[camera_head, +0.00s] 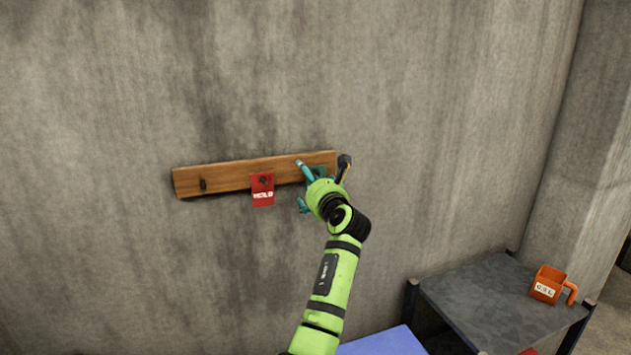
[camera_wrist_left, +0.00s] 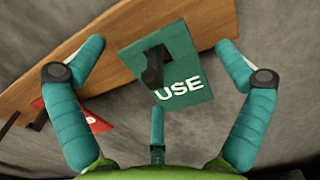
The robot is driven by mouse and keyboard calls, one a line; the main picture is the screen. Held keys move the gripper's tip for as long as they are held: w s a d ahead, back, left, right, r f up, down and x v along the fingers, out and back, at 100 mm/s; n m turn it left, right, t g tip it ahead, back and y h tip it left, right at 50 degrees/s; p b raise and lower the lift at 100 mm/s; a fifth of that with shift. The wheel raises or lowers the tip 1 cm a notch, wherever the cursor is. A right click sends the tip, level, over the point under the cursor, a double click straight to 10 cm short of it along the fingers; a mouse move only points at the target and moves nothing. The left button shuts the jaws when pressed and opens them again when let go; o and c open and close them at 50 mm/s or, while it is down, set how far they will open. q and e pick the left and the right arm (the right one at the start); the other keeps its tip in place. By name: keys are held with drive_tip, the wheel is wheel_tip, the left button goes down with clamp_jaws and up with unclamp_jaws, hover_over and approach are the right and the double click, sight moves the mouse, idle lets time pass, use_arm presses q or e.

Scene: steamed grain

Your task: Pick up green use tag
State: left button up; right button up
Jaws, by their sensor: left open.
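The green USE tag (camera_wrist_left: 190,62) hangs on a dark peg on the wooden board (camera_wrist_left: 45,85) in the left wrist view. In the head view only a small part of the green tag (camera_head: 318,171) shows beside my gripper. My left gripper (camera_wrist_left: 158,46) is open, with two teal fingers spread on either side of the tag and a third below it. I see no finger closed on the tag. In the head view this gripper (camera_head: 302,184) is at the right end of the board (camera_head: 225,177). My right gripper is not in view.
A red tag (camera_head: 263,190) hangs on the board to the left of my gripper. A blue surface (camera_head: 385,344) lies at the bottom. The concrete wall is bare around the board.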

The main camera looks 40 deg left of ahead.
use_arm(q)
drive_tip(key=c, duration=1)
drive_tip(key=shift+o, duration=0.2)
